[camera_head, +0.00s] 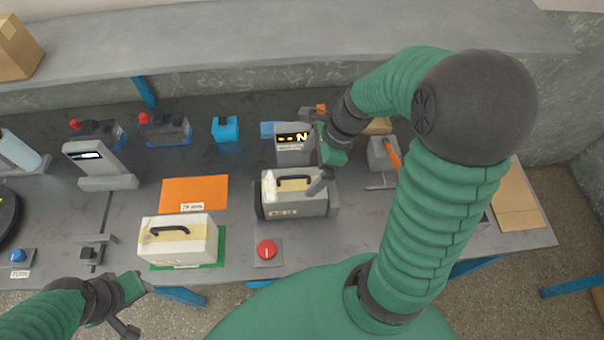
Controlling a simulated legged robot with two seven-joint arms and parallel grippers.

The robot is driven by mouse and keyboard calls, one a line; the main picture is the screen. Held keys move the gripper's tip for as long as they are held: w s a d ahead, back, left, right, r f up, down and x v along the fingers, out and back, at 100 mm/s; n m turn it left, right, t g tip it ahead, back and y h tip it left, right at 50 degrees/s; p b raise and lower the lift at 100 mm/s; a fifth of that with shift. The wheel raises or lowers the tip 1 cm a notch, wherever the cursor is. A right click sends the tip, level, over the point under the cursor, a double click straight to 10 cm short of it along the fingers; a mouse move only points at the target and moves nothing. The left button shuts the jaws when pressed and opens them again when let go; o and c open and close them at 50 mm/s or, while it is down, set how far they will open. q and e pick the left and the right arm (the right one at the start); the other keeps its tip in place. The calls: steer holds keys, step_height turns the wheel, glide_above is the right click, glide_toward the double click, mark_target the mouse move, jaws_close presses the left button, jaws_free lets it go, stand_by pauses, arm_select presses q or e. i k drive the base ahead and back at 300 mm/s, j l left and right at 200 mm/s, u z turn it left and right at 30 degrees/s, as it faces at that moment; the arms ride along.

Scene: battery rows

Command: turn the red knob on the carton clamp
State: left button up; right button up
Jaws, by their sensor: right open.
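The red knob (266,249) sits on a small grey base plate at the front edge of the table, with a pale pointer line on its top. Behind it and slightly right stands a grey box-like unit (298,206) with a cream top and a black handle; I cannot tell if this is the carton clamp. My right gripper (313,150) is open and empty over the back right of that unit, behind the knob and apart from it. My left gripper (140,309) is open and empty at the front left, off the table's front edge.
A cream case (183,239) with a black handle stands on a green mat left of the knob. An orange mat (194,192) lies bare behind it. A display stand (292,142) is near my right gripper. A blue button (17,256) is at far left. A grey shelf (280,40) runs along the back.

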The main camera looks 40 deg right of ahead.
mark_target(267, 249)
steer(key=k+j+z, duration=0.2)
steer(key=z, duration=0.15)
steer(key=k+j+z, duration=0.2)
steer(key=z, duration=0.15)
steer(key=k+j+z, duration=0.1)
steer(key=k+z, duration=0.25)
steer(key=i, duration=0.15)
